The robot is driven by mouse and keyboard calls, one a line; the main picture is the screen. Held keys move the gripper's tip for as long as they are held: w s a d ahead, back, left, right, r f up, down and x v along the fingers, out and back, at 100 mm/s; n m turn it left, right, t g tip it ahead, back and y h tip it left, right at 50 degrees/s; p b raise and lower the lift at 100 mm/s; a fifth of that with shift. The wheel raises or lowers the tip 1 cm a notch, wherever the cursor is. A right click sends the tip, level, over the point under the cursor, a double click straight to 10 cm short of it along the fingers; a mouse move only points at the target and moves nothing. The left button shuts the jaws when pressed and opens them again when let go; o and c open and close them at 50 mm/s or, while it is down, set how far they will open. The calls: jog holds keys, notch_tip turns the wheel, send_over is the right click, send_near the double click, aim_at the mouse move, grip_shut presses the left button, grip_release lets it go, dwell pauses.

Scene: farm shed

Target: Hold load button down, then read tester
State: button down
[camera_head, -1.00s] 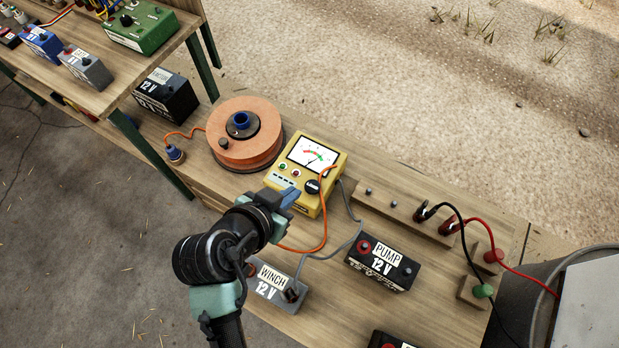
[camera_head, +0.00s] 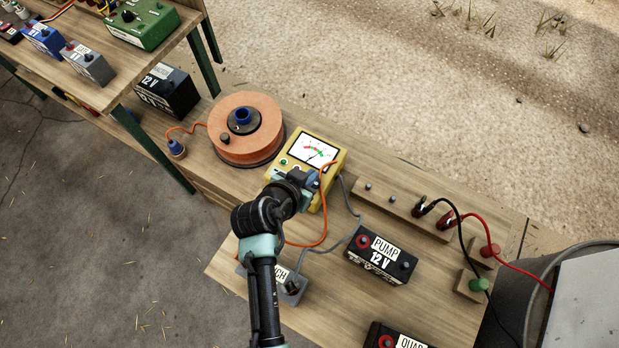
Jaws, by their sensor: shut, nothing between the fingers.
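The yellow tester (camera_head: 330,165) stands on the lower wooden bench, with a white dial (camera_head: 313,151) at its far end. The dial has red and green marks and a dark needle, too small to read exactly. My gripper (camera_head: 313,180) is shut and empty over the near right part of the tester's face. It covers the dark round button there, so I cannot tell whether it touches or presses it.
The PUMP battery (camera_head: 378,268) stands right of the tester, with the QUAD battery (camera_head: 385,342) nearer. An orange reel (camera_head: 245,125) stands left of the tester. A terminal strip (camera_head: 392,197) with black and red cables lies to the right.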

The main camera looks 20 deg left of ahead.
jog(key=shift+s+f, duration=0.1)
jog(key=shift+f, duration=1.4)
